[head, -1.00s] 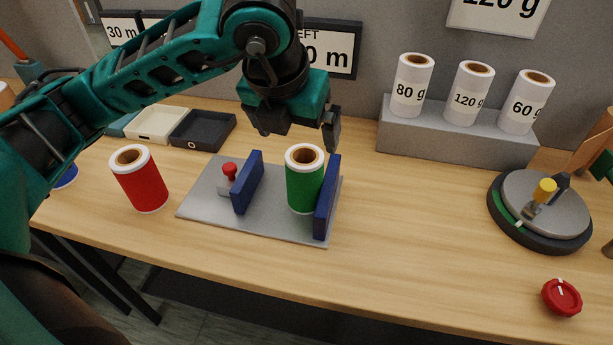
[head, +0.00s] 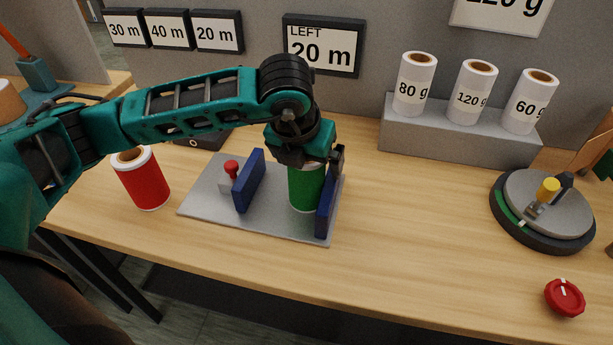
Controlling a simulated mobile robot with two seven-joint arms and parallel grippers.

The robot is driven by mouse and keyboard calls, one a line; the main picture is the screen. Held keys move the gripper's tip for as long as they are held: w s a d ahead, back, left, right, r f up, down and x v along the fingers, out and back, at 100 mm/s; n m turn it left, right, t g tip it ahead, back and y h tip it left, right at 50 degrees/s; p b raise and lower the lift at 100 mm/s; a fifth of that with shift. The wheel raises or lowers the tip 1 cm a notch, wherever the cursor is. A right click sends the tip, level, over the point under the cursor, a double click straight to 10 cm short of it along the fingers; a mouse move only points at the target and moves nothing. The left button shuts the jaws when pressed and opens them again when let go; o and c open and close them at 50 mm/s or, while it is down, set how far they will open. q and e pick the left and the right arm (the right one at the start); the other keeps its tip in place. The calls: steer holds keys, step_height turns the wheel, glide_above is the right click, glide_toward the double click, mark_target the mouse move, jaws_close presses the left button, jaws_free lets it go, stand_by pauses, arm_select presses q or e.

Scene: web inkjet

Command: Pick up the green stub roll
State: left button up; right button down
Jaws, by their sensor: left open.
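The green stub roll (head: 306,188) stands upright on a grey plate (head: 270,226), beside the right one of two blue upright plates (head: 327,208). My left gripper (head: 308,165) is open, pointing down right over the roll's top. It hides the roll's upper rim. One finger shows at the right, near the top of the right blue plate. The other finger is mostly hidden, and I cannot tell whether either touches the roll. My right gripper is not in view.
A red roll (head: 144,180) stands left of the plate, below my left arm. A small red-topped clamp (head: 231,172) sits by the left blue plate (head: 249,181). White rolls (head: 470,93) stand on a grey riser (head: 455,135) at the back.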

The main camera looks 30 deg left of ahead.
arm_select(q)
steer(key=shift+c, duration=0.2)
steer(key=c, duration=1.1)
steer(key=shift+r, duration=0.1)
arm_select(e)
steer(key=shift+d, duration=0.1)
